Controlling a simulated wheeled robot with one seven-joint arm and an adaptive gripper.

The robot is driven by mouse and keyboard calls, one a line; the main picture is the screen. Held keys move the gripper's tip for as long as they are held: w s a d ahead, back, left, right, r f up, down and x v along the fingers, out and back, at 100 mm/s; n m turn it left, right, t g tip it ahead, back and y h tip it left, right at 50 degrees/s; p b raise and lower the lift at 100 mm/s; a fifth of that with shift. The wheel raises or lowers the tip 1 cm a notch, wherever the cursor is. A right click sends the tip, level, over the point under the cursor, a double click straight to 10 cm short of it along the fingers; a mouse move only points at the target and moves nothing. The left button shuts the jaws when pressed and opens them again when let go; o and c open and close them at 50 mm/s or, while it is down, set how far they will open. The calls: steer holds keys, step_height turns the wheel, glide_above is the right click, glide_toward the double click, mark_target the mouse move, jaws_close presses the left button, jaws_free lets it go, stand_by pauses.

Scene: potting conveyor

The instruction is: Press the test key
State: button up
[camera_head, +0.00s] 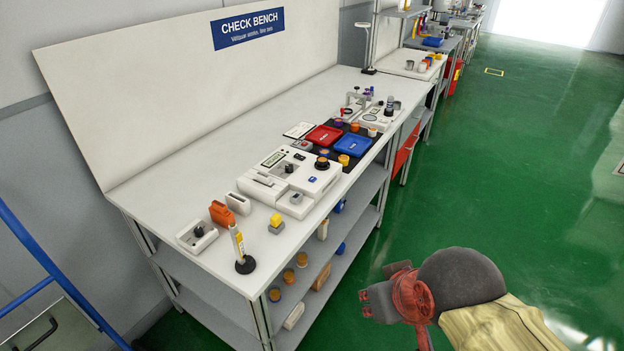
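A white tester (285,180) stands on the check bench. It has a small display (273,159), a black round knob (321,163) and a small blue patch (312,179) on its front right, which may be a key. Its markings are too small to read, so I cannot tell for sure which part is the test key. My gripper (374,301) is at the lower right, in front of the bench and over the green floor, well apart from the tester. Its fingers are too small and turned to show whether it is open or shut.
On the bench (165,165) stand a white box with a dark knob (197,235), an orange container (222,214), a yellow-topped block (276,222) and an upright yellow marker (240,248). Red (324,137) and blue (352,145) trays lie behind the tester. The floor (500,170) at right is clear.

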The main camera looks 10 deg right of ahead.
jaws_close()
stand_by(0.7)
stand_by(0.4)
